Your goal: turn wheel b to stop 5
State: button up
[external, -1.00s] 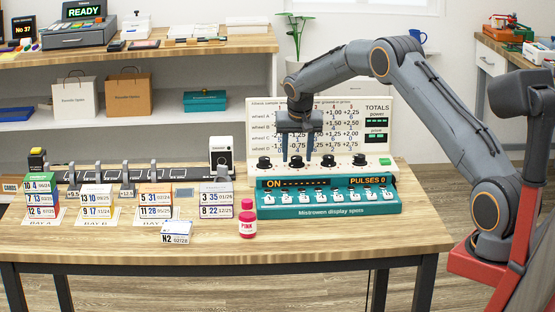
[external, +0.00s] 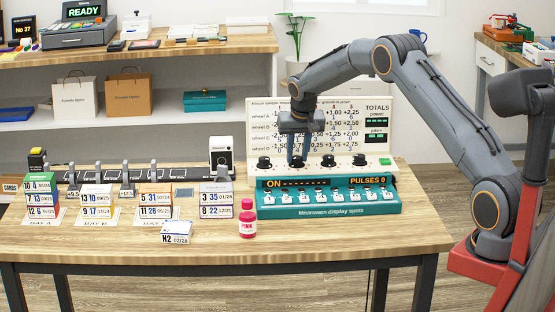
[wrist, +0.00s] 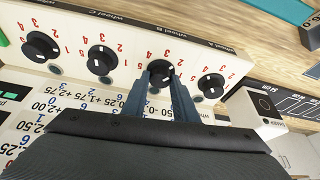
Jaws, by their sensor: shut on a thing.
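Wheel B is a dark round knob (wrist: 160,68), second from the left on the cream panel in the external view. The label "wheel B" shows beside it in the wrist view, with red stop numbers around it. My gripper (external: 297,158) is shut on this knob. In the wrist view its two fingers (wrist: 160,92) come up to the knob and cover part of its face. I cannot tell which number its pointer faces.
Wheel A's knob (wrist: 210,85) is close on one side and wheel C's knob (wrist: 101,60) on the other. A green button (external: 385,161) sits at the panel's right end. A teal display box (external: 328,210) and a pink bottle (external: 247,222) stand in front.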

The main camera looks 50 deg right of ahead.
jog(key=n, duration=0.2)
jog(key=n+t+y, duration=0.1)
jog(key=n, duration=0.1)
jog(key=shift+s+d, duration=0.1)
jog(key=shift+d, duration=0.1)
jog(key=n+y+b, duration=0.1)
jog(key=n, duration=0.2)
jog(key=shift+d+n+y, duration=0.15)
jog(key=shift+n+y, duration=0.25)
jog(key=n+y+b, duration=0.1)
jog(key=n, duration=0.1)
jog(key=n+b, duration=0.2)
jog(key=shift+d+f+y, duration=0.1)
jog(key=shift+d+y, duration=0.05)
jog(key=shift+y, duration=0.25)
jog(key=shift+n+g+y+b, duration=0.5)
jog(key=shift+n+b, duration=1)
jog(key=shift+n, duration=0.5)
jog(key=o, duration=1.1)
jog(key=shift+c, duration=0.2)
jog(key=shift+d+r, duration=0.1)
jog(key=shift+r, duration=0.15)
